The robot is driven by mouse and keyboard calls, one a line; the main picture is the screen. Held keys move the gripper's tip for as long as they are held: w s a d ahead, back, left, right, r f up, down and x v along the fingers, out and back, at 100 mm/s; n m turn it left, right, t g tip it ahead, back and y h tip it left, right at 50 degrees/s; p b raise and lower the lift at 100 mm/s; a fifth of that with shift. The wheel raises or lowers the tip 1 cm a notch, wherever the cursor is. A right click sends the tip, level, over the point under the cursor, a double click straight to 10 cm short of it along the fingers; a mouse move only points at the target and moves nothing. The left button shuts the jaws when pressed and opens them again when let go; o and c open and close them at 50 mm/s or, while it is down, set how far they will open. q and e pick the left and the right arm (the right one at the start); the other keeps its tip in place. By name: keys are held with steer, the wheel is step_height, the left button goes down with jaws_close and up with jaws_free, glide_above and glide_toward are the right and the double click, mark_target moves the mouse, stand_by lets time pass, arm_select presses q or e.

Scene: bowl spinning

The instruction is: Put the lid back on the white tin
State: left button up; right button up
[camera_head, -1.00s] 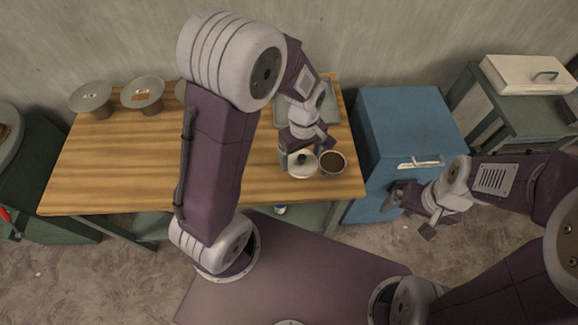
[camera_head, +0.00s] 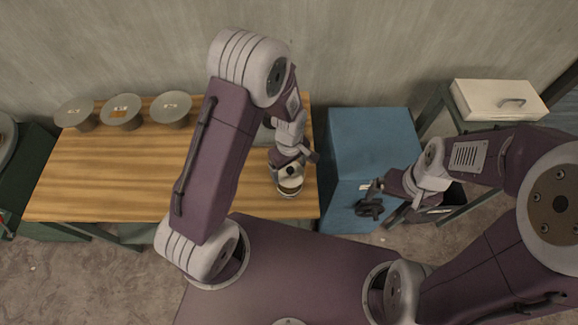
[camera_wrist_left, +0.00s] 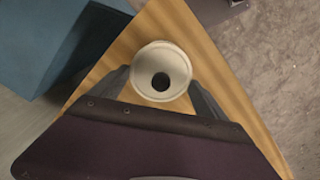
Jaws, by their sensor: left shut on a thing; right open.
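My left gripper (camera_head: 291,168) is shut on the white lid (camera_head: 293,174), which has a dark knob. It holds the lid over the white tin (camera_head: 289,193) near the table's front right edge. Some of the tin's brown inside shows in front of the lid, so the lid does not fully cover it in this view. In the left wrist view the round lid (camera_wrist_left: 178,62) sits between the two fingers and mostly hides the tin. I cannot tell whether the lid touches the rim. My right gripper (camera_head: 372,198) is open and empty before the blue cabinet.
The wooden table (camera_head: 110,180) is clear in its middle. The blue cabinet (camera_head: 375,140) stands right of the table. A white case (camera_head: 500,99) lies further right.

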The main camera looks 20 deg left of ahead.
mark_target(288, 175)
arm_select(q)
step_height(288, 175, down, 4)
steer(key=b, duration=0.3)
steer(key=shift+s+a+f, duration=0.1)
steer(key=shift+a+f, duration=0.05)
steer(key=shift+f+b, duration=0.7)
steer(key=shift+f, duration=0.05)
steer(key=shift+r, duration=0.1)
steer(key=shift+p, duration=0.3)
steer(key=shift+f, duration=0.2)
stand_by(0.4)
stand_by(0.5)
steer(key=o, duration=1.2)
steer(key=shift+c, duration=0.2)
